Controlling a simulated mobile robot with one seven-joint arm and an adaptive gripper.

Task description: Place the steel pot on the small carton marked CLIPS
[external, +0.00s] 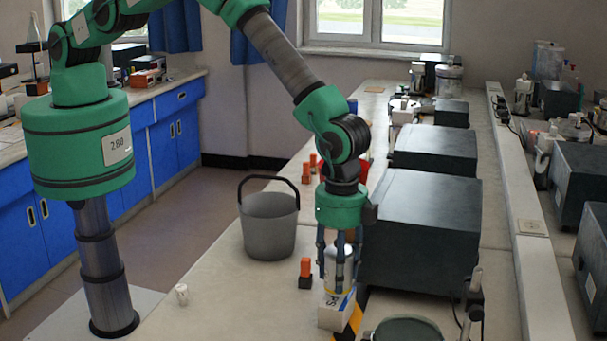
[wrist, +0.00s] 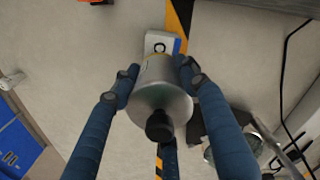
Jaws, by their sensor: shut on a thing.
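The steel pot (external: 341,279) is upright between the fingers of my gripper (external: 340,262), which is shut on its sides. In the wrist view the pot (wrist: 165,98) has a black knob facing the camera, with my gripper's fingertips (wrist: 158,76) on either side. The small white carton (external: 332,316) with dark lettering is directly below the pot on the bench. It also shows in the wrist view (wrist: 157,37), partly hidden by the pot. The pot's base is at the carton's top; I cannot tell whether they touch.
A large dark box (external: 420,230) stands close to the right of my gripper. A grey bucket (external: 269,225) and an orange-and-black block (external: 305,272) are to the left.

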